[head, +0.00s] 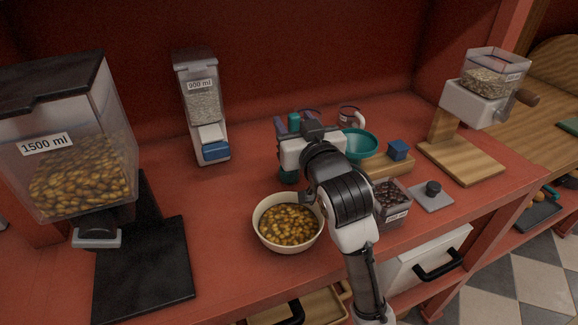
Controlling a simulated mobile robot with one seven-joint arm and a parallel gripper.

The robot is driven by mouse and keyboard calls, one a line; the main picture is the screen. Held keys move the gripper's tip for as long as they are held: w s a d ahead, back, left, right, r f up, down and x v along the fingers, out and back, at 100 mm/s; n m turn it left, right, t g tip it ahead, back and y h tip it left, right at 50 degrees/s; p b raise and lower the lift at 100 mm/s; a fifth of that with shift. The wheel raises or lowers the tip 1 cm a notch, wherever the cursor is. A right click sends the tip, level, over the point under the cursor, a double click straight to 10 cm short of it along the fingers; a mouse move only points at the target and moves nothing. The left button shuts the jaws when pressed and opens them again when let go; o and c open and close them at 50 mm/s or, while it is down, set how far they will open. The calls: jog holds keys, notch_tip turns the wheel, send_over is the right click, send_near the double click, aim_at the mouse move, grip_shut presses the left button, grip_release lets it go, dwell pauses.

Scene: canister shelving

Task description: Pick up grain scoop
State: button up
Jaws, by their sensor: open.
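I cannot make out a clear grain scoop. An upright teal-green object (289,176) stands behind my gripper and may be the scoop; its middle is hidden by the gripper body. My gripper (295,120) is open above the red counter, left of the teal bowl-shaped piece (359,144). Its blue-grey fingers point away to the back, and the top of the teal-green object shows between them. I cannot tell whether they touch it.
A cream bowl of brown-yellow grains (288,226) stands in front. A large 1500 ml dispenser (80,170) is at left, a 900 ml dispenser (203,105) at back. A mug (349,116), dark-bean canister (393,203), grey lid (431,196) and grinder (478,103) are right.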

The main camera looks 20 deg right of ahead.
jog(key=w, duration=0.2)
jog(key=p, duration=0.1)
jog(key=shift+w+d+r, duration=0.1)
jog(key=shift+w+r, duration=0.15)
jog(key=shift+w, duration=0.15)
jog(key=shift+w+f, duration=0.15)
jog(key=shift+w, duration=0.35)
grip_shut()
